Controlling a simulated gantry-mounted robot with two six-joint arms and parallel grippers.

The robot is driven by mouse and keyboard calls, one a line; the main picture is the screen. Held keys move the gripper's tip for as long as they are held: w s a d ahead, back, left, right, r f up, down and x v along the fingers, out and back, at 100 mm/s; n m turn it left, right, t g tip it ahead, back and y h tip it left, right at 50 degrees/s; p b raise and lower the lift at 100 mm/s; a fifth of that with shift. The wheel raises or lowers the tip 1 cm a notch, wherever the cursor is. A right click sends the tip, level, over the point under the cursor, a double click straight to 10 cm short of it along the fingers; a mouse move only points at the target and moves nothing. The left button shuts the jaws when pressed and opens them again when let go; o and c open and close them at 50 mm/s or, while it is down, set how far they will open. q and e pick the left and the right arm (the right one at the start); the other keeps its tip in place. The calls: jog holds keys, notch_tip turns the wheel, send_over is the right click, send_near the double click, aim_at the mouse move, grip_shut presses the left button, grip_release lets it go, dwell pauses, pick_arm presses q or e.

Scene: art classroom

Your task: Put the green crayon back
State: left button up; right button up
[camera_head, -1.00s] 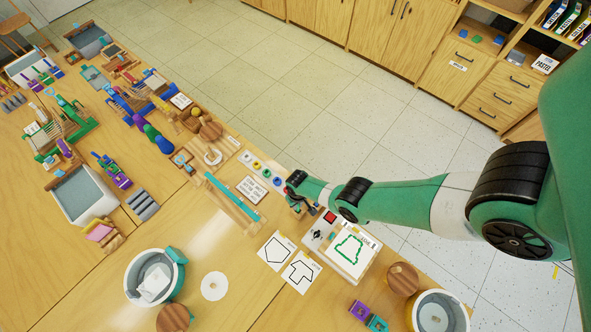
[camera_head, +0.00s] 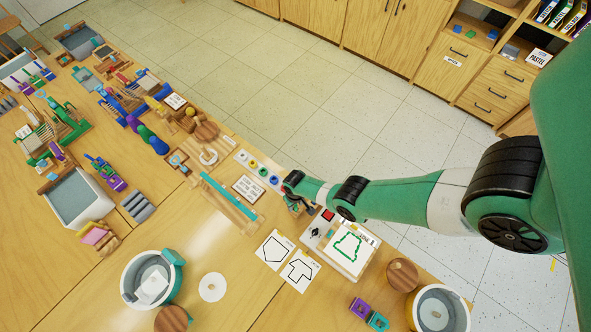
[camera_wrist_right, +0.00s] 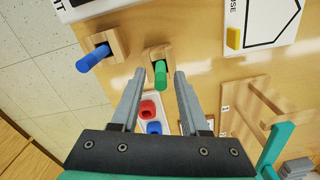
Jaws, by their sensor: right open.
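The green crayon (camera_wrist_right: 160,74) shows in the right wrist view, with its end in a small wooden block (camera_wrist_right: 151,54). My right gripper (camera_wrist_right: 160,80) is open, with one finger on each side of the crayon and a visible gap to both. A blue crayon (camera_wrist_right: 92,59) sits in a similar wooden block (camera_wrist_right: 106,40) to the left. In the head view my right gripper (camera_head: 297,203) is at the table's far edge, and the green crayon is too small or hidden there. My left gripper is not in view.
A white panel with colored knobs (camera_head: 258,168) lies near the gripper. A wooden rack with a teal bar (camera_head: 229,197), shape cards (camera_head: 300,270) and a white box with a green outline (camera_head: 349,246) are close by.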

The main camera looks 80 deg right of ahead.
notch_tip(320, 180, up, 11)
jog(key=p, duration=1)
